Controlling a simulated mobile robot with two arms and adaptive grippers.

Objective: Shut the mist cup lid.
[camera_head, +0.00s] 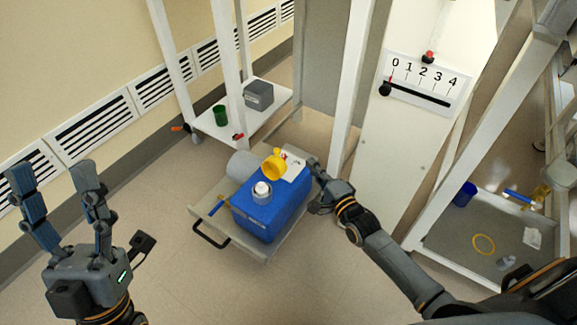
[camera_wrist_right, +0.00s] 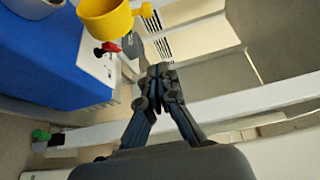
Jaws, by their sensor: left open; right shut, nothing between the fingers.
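A blue box (camera_head: 262,217) sits on a low grey cart. On its top is a round grey cup (camera_head: 263,197) with a white top. A yellow cup-shaped part (camera_head: 272,170), likely the lid, stands tilted up behind it, apart from the white top. In the right wrist view the yellow part (camera_wrist_right: 104,20) is at the upper left beside the blue box (camera_wrist_right: 40,60). My right gripper (camera_head: 312,164) is shut and empty, just right of the yellow part; its fingertips (camera_wrist_right: 160,72) meet in the wrist view. My left gripper (camera_head: 57,178) is open and empty, far left.
A white panel (camera_wrist_right: 97,68) with a red knob (camera_wrist_right: 107,48) is beside the yellow part. A white frame post (camera_head: 350,85) rises behind my right gripper. A shelf (camera_head: 225,128) holds a green cup (camera_head: 220,115) and grey box (camera_head: 258,95). Floor left of the cart is clear.

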